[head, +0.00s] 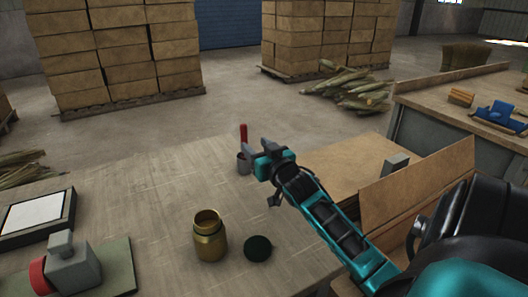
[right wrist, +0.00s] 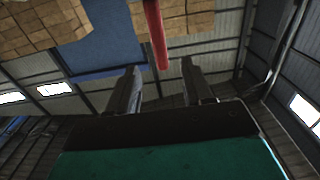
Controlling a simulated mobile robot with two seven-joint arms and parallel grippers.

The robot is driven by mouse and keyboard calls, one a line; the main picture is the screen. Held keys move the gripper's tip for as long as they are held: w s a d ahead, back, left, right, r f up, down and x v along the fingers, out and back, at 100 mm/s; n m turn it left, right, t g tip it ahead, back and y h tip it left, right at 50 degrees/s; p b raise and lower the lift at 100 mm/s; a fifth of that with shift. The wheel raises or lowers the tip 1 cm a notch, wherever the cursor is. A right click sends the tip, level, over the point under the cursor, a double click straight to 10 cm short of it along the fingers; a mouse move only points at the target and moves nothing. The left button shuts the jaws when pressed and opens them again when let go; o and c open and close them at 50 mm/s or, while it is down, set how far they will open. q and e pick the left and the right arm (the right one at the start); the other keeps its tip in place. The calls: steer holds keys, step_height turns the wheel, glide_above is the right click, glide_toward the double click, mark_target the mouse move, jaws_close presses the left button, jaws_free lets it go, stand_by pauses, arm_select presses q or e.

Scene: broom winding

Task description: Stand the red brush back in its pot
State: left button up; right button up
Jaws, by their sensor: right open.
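In the right wrist view the red handle (right wrist: 156,32) shows in the gap between the two spread fingertips (right wrist: 159,68). I cannot tell whether the fingers touch it. My left gripper is not in view.
A black-framed tray (head: 38,238) and a grey device with a red end (head: 73,264) are at left. Brown panels (head: 420,190) rise under my right arm. The table's middle is clear.

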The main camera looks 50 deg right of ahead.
steer(key=shift+v, duration=1.9)
